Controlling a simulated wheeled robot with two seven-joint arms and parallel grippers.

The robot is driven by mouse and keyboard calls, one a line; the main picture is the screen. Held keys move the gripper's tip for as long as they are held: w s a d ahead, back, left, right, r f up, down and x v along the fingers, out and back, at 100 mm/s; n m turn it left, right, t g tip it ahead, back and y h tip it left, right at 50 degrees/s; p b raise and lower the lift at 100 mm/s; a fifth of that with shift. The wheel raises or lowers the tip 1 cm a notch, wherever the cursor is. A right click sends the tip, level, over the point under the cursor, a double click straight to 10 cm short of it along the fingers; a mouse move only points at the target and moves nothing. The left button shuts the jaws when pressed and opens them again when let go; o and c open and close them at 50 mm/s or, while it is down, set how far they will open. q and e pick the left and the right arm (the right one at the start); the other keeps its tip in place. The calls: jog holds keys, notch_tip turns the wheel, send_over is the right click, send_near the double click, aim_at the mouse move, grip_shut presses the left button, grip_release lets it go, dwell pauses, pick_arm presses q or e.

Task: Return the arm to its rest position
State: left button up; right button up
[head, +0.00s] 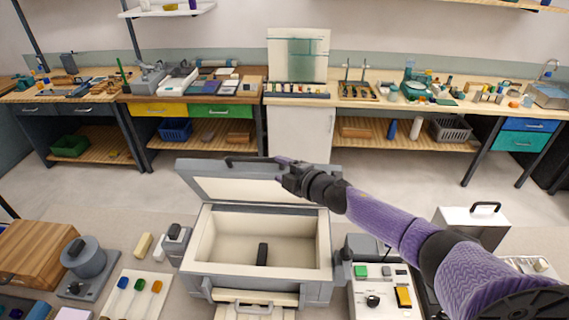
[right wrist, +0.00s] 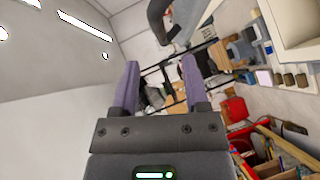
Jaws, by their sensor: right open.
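My right arm comes in from the lower right in the head view. Its gripper (head: 281,165) is at the upper edge of the raised lid (head: 245,189) of a grey box-shaped furnace (head: 255,282), near the right end of the lid's dark handle (head: 240,160). In the right wrist view the two purple fingers (right wrist: 160,75) stand apart with nothing held between them. A dark curved bar shows just past the fingertips; I cannot tell whether they touch it. The furnace's pale chamber is open, with a small dark block (head: 263,254) inside. My left gripper is not in view.
A white case with a dark handle (head: 486,208) is farther right. Floor separates this from the back benches.

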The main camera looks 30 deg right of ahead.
jog(key=shift+s+d+r, duration=0.1)
jog(key=shift+s, duration=0.35)
